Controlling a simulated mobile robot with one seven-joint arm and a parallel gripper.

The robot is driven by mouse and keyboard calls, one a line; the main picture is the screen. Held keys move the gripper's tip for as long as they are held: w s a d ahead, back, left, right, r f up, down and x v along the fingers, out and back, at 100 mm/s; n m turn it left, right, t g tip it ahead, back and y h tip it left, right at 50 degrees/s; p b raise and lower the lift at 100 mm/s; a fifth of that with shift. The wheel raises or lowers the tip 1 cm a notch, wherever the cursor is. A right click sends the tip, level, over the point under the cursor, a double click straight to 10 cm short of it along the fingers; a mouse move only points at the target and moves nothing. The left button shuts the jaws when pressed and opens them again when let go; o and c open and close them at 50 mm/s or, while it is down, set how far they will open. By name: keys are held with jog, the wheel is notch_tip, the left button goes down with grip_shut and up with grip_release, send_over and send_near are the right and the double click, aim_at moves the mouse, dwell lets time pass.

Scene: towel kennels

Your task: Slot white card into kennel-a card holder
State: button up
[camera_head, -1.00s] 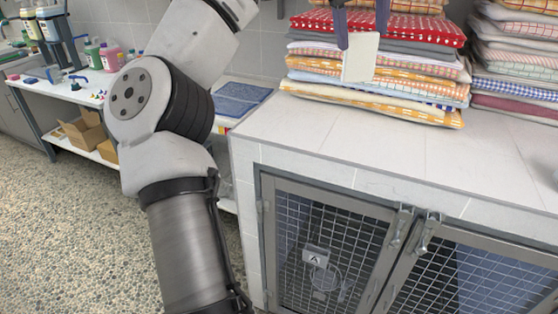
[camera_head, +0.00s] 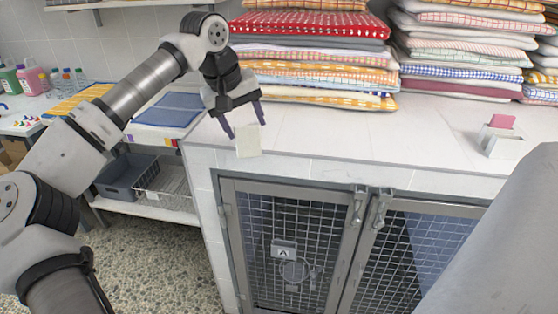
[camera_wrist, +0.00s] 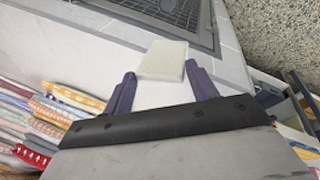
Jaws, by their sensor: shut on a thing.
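My gripper (camera_head: 246,130) is shut on the white card (camera_head: 248,141), holding it by its edge with the card's free part sticking out past the fingertips. It hangs near the counter's front edge, above and left of the kennel door. In the wrist view the card (camera_wrist: 163,60) sits between the two purple fingers. The kennel-a door (camera_head: 290,215) is shut, a mesh panel in a grey frame. A small plate marked A (camera_head: 284,248) is on its mesh, below the card and apart from it. I cannot tell the holder's slot from the plate.
Folded towel stacks (camera_head: 315,60) stand along the back of the white counter (camera_head: 340,150). A white block with a pink card (camera_head: 502,121) stands at the counter's right. A second mesh door (camera_head: 440,250) adjoins with latches (camera_head: 359,205) between. The space before the doors looks clear.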

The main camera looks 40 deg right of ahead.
jog(key=s+d+f+m, duration=0.1)
jog(key=s+d+f, duration=0.1)
jog(key=f, duration=0.1)
jog(key=s+d+f+m, duration=0.1)
jog(key=s+d+f, duration=0.1)
jog(key=f, duration=0.2)
jog(key=s+d+f+m+g, duration=0.1)
jog(key=s+d+f, duration=0.1)
jog(key=f, duration=0.1)
jog(key=shift+s+f+m, duration=0.15)
jog(key=shift+f+m, duration=0.1)
jog(key=shift+m, duration=0.15)
notch_tip(320, 180, down, 10)
jog(key=b, duration=0.5)
jog(key=shift+r, duration=0.2)
jog(key=shift+a, duration=0.1)
